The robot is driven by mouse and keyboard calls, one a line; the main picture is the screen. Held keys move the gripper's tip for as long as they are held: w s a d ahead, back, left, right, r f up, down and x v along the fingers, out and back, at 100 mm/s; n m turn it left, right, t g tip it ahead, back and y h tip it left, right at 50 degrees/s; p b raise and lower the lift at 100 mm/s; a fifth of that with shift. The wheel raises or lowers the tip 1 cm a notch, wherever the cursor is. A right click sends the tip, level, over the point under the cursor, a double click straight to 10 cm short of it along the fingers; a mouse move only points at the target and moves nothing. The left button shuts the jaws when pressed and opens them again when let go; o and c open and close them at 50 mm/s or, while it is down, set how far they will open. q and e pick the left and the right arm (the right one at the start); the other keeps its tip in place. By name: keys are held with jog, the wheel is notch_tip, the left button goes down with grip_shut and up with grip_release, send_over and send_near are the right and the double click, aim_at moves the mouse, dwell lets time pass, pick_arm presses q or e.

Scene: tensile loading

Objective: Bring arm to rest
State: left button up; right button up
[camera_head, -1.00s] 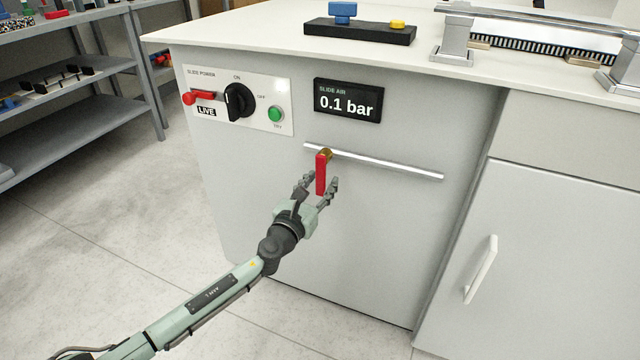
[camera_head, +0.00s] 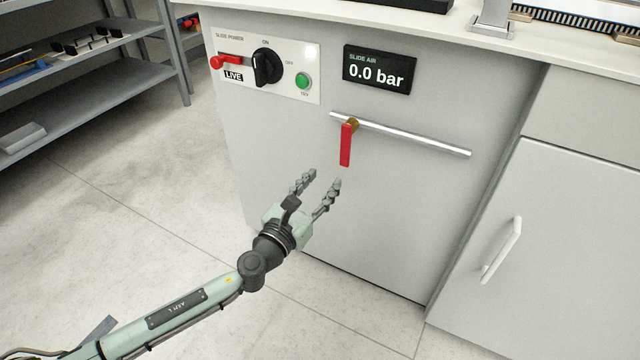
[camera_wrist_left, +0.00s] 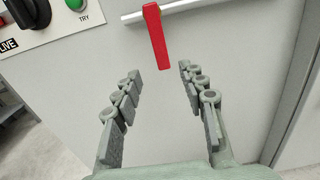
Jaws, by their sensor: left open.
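My left gripper (camera_head: 325,178) is open and empty in front of the grey cabinet front, below and to the left of a red valve lever (camera_head: 346,146). The lever hangs down from a brass fitting on a silver pipe (camera_head: 420,144), and the gripper is apart from it. In the left wrist view the open fingers (camera_wrist_left: 160,70) spread on both sides below the red lever (camera_wrist_left: 157,38), with nothing between them. My right gripper is not in view.
The slide power panel (camera_head: 290,89) has a red lever, a black knob and a green button. The slide air display (camera_head: 379,70) reads 0.0 bar. A white cabinet handle (camera_head: 502,250) sticks out at right. Grey shelves (camera_head: 90,75) stand at far left. The floor between is clear.

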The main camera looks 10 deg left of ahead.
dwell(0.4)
pick_arm(q)
jog(key=s+a+f+n+g+y, duration=0.2)
jog(key=s+a+f+n+y, duration=0.4)
jog(key=n, duration=0.5)
jog(key=s+a+f+n+g+y, duration=0.1)
jog(key=a+f+n+g+y, duration=0.25)
jog(key=a+n, duration=0.5)
jog(key=s+f+n+g, duration=0.3)
jog(key=s+f+n, duration=0.1)
jog(key=s+n, duration=0.2)
jog(key=s+a+f+n+g+h+p, duration=0.1)
jog(key=s+f+n, duration=0.3)
jog(key=s, duration=0.5)
jog(key=s+a+f+n+g+h, duration=0.1)
jog(key=s+f+n+g, duration=0.3)
jog(key=s+n, duration=0.3)
jog(key=shift+s+a+f+n+g, duration=0.15)
jog(key=shift+s+f+n+g, duration=0.15)
jog(key=shift+n, duration=0.65)
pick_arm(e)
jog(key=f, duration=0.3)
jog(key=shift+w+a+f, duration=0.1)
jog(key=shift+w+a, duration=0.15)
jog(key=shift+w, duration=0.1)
